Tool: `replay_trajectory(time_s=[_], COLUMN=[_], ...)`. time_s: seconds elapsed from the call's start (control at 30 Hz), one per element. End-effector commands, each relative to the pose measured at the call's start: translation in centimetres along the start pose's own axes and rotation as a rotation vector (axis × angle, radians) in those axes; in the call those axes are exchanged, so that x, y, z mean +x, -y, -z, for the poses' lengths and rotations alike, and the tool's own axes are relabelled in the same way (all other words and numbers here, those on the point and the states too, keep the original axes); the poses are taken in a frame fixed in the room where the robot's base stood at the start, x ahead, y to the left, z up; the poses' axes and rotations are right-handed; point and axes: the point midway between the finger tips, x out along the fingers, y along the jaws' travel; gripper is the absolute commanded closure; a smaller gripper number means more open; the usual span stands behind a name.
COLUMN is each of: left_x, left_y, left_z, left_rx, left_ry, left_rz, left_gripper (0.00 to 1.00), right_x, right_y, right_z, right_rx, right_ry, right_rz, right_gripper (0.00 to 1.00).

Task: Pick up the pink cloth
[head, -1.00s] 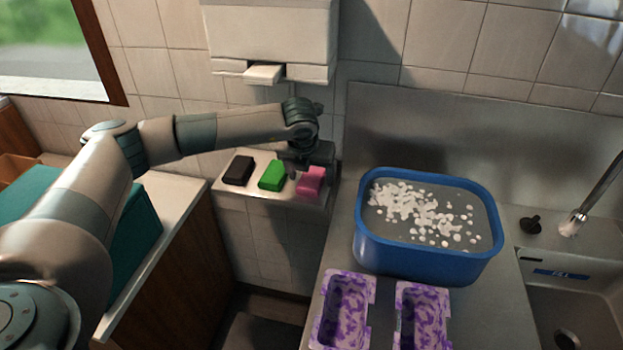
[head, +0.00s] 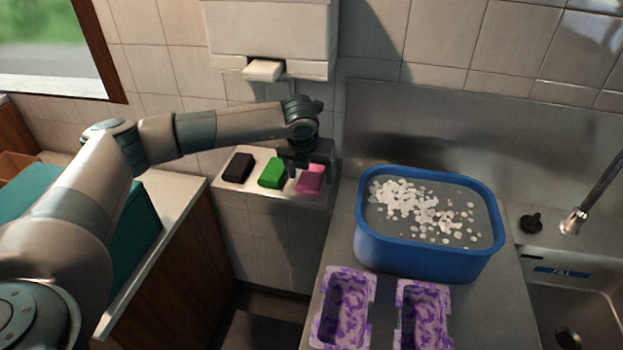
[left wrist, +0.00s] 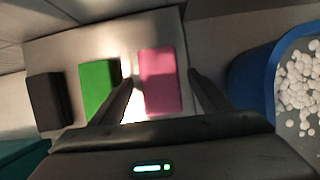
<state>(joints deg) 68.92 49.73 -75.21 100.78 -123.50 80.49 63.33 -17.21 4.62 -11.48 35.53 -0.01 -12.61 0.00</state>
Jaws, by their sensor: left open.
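The pink cloth (head: 310,180) is a small folded block at the right end of a pale ledge (head: 232,192) against the tiled wall. It also shows in the left wrist view (left wrist: 160,82). My left gripper (head: 306,172) is right over it and pointing down. In the left wrist view my left gripper (left wrist: 164,92) is open, with one finger on each side of the pink cloth and visible gaps to it. Whether the fingertips reach down to the ledge I cannot tell. My right gripper is not in view.
A green cloth (head: 272,173) and a black cloth (head: 239,168) lie left of the pink one. A blue tub (head: 420,262) with white foam stands to the right. Two purple-patterned trays (head: 345,308) (head: 424,316) lie in front of it. A white dispenser (head: 268,35) hangs above the ledge.

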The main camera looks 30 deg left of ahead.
Motion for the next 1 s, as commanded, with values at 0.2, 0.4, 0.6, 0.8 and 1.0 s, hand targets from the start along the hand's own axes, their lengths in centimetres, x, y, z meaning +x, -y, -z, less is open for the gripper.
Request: replay_trajectory(time_s=[0.2, 0.4, 0.6, 0.8, 1.0], left_x=[0.1, 0.1, 0.1, -0.1, -0.4], left_y=[0.0, 0.0, 0.0, 0.0, 0.0], left_z=[0.1, 0.1, 0.0, -0.1, -0.3], left_rx=[0.0, 0.0, 0.0, 0.0, -0.001], left_ry=[0.0, 0.0, 0.0, 0.0, 0.002], left_rz=[0.0, 0.0, 0.0, 0.0, 0.001], left_gripper=[0.32, 0.74, 0.74, 0.74, 0.74], right_x=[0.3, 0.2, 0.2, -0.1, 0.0], right_y=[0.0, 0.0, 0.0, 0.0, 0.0], right_z=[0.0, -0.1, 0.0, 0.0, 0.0], right_rx=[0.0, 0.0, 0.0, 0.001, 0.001], right_ry=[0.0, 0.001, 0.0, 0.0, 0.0], right_rz=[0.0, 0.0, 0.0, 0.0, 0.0], right_gripper=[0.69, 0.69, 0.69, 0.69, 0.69])
